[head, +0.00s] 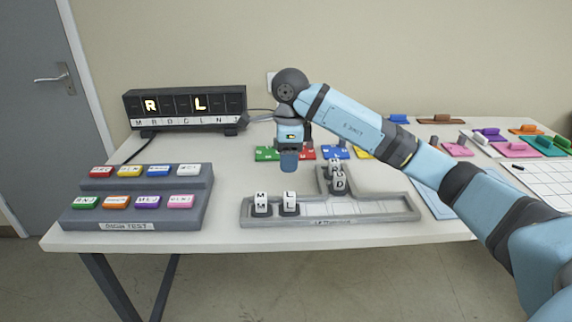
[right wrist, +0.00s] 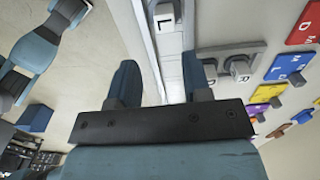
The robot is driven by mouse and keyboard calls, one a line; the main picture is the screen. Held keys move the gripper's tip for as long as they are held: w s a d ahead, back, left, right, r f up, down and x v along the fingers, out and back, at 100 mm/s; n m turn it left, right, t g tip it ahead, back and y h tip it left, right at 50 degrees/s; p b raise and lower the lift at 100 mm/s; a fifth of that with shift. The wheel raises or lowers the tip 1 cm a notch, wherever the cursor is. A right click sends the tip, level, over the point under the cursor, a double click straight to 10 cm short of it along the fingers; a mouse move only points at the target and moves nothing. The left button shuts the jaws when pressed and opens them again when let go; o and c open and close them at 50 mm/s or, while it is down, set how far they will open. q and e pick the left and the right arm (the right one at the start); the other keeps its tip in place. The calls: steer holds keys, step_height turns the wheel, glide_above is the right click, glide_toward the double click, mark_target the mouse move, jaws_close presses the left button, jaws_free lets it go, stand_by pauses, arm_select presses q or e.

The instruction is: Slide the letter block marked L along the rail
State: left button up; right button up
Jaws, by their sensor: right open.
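The block marked L (head: 290,203) stands upright on the grey rail (head: 360,208), just right of the block marked M (head: 261,203). It also shows beyond the fingers in the right wrist view (right wrist: 165,28). My right gripper (head: 289,162) is above and behind the L block, apart from it. In the right wrist view (right wrist: 160,75) its two fingers are spread, with nothing between them. A block marked D (head: 339,184) and another block stand on the rail's rear branch. My left gripper does not show.
A sign (head: 188,105) at the back left lights R and L. A stepped grey stand (head: 145,196) with coloured tabs is at the left. Coloured plates (head: 268,154) lie behind the rail. The rail is bare to the right of L.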

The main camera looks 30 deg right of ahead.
mark_target(290, 194)
steer(key=shift+w+d+r, duration=0.1)
steer(key=shift+d+r, duration=0.1)
steer(key=shift+d, duration=0.1)
step_height(290, 194, down, 9)
steer(key=shift+b, duration=0.95)
step_height(290, 194, down, 4)
steer(key=shift+r+b, duration=0.15)
steer(key=shift+b, duration=0.2)
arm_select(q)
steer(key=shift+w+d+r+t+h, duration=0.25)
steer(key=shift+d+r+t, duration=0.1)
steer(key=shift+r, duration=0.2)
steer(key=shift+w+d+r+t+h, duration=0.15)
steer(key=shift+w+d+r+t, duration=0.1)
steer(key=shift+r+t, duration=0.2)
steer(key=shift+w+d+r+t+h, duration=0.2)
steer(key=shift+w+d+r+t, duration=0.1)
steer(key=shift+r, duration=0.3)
arm_select(e)
steer(key=shift+f, duration=0.6)
